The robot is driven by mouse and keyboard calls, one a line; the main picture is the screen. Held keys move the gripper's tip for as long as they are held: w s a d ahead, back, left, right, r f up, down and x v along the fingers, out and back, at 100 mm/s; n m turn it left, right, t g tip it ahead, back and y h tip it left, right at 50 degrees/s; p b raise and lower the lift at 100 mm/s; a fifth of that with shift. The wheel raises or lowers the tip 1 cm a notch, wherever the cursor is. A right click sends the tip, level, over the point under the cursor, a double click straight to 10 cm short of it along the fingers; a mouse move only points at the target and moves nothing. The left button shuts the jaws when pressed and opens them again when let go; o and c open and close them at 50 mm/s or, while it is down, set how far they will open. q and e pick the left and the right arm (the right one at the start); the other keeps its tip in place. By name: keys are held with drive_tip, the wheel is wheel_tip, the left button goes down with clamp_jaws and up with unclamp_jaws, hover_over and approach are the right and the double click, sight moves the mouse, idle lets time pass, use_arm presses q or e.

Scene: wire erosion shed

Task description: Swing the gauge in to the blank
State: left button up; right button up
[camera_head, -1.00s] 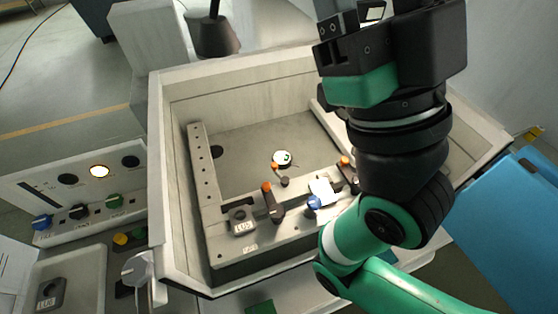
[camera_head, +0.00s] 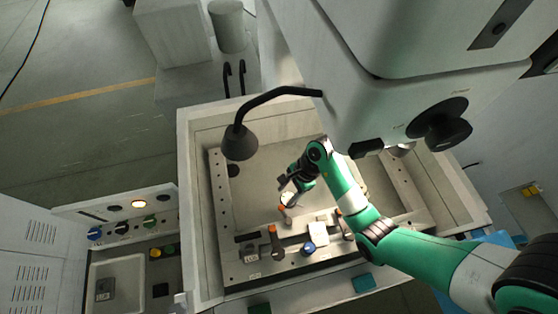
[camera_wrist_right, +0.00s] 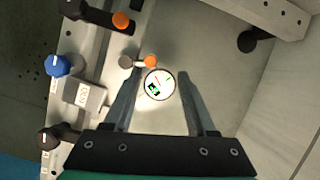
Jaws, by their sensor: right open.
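The gauge (camera_head: 288,197) is a round white dial in the bath, partly hidden by my right gripper in the head view. In the right wrist view the dial (camera_wrist_right: 160,84) shows between the fingers, with an orange knob (camera_wrist_right: 151,61) and a short grey stem beside it. A pale block (camera_head: 319,229), seemingly the blank, sits on the front rail by a blue knob; it also shows in the right wrist view (camera_wrist_right: 84,95), apart from the dial. My right gripper (camera_head: 284,184) is open above the gauge; its fingers (camera_wrist_right: 158,74) flank the dial in the picture.
Orange-tipped dark levers (camera_head: 274,240) stand on the front rail (camera_head: 290,266). A black lamp (camera_head: 240,142) hangs over the bath's left side, and a large machine head (camera_head: 400,70) overhangs the back right. A control panel (camera_head: 122,220) stands left. The bath floor around the gauge is mostly clear.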

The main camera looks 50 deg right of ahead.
sight(282, 207)
drive_tip(key=shift+s+d+r+m+p, duration=0.1)
drive_tip(key=shift+s+r+m+p, duration=0.15)
drive_tip(key=shift+s, duration=0.25)
drive_tip(key=shift+s+d+r+m+p, duration=0.1)
drive_tip(key=shift+s+r+m, duration=0.05)
drive_tip(key=shift+s+r, duration=0.3)
drive_tip(key=b+x, duration=0.1)
drive_tip(key=x, duration=0.6)
drive_tip(key=shift+a+f, duration=0.15)
use_arm(q)
drive_tip(key=shift+a+r+h, duration=0.25)
drive_tip(key=shift+r+h, duration=0.05)
drive_tip(key=shift+r, duration=0.5)
use_arm(e)
drive_tip(key=shift+w, duration=0.1)
clamp_jaws()
